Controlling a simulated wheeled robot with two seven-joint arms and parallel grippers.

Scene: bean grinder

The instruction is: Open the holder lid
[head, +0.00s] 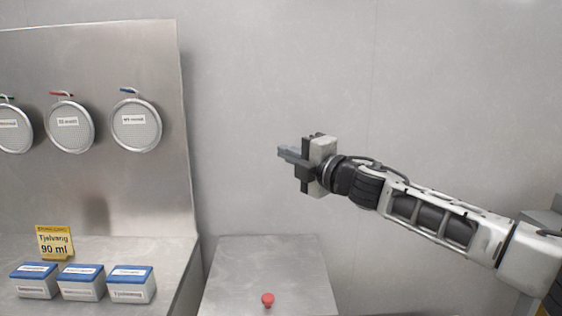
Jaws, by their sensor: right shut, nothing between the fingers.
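Several round holders with mesh faces and labels hang on the upright steel panel at the left. The right one (136,125) has a blue handle (130,91) at its top, and the middle one (70,126) has a red handle (61,94). The third (14,128) is cut off by the left edge. The lids look closed against the panel. My right gripper (283,154) is shut and empty in mid-air, pointing left, to the right of the panel and apart from the holders. My left gripper is not in view.
Several blue-topped boxes (82,286) stand on the steel counter at lower left, with a yellow sign (54,242) behind them. A lower steel box (266,258) with a red knob (267,299) stands at bottom centre. The air between gripper and panel is clear.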

